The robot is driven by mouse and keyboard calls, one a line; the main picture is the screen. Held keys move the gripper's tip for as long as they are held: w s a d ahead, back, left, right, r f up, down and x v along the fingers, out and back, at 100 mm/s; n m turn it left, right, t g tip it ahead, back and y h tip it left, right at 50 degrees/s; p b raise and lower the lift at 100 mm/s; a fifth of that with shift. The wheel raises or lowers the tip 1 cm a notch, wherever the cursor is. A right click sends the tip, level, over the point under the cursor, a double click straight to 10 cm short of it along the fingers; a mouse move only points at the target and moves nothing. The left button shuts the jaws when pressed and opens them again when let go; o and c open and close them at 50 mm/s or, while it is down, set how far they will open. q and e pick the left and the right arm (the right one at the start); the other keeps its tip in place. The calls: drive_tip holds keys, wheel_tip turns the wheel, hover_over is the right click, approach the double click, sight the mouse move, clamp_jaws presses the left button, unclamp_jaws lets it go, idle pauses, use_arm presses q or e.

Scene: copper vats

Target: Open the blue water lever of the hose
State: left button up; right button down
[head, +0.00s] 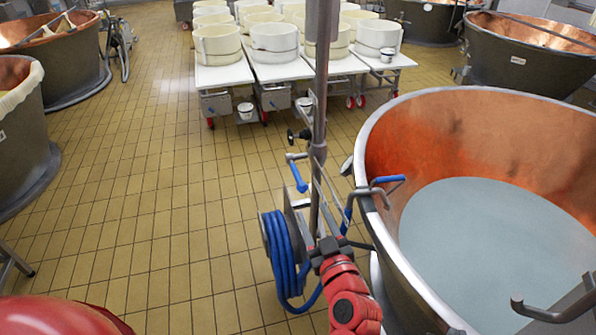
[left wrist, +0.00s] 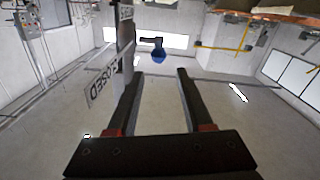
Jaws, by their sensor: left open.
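The blue water lever (head: 299,178) hangs from a metal valve fitting on the upright steel pipe (head: 318,150) in the head view. The blue hose (head: 283,255) is coiled on a reel lower on that pipe. My left gripper (head: 326,240) is below the lever, in front of the pipe. In the left wrist view its two dark fingers (left wrist: 159,76) are open with nothing between them. A blue piece (left wrist: 158,51), seemingly the lever, shows beyond the fingertips, apart from them. A sign reading CLOSED (left wrist: 106,80) is at its left. My right gripper is not in view.
A large copper vat (head: 470,105) with pale liquid stands close on the right, a blue-ended bent pipe (head: 388,181) over its rim. White tables (head: 222,76) with white moulds stand behind. The tiled floor (head: 150,190) on the left is clear.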

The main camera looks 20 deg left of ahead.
sight(298, 174)
use_arm(q)
drive_tip(key=p+x, duration=0.5)
drive_tip(key=x, duration=0.7)
drive_tip(key=shift+w+a+r, duration=0.1)
drive_tip(key=shift+w+a, duration=0.05)
drive_tip(key=shift+w, duration=0.15)
drive_tip(key=shift+w+a, duration=0.25)
drive_tip(key=shift+w, duration=0.25)
clamp_jaws()
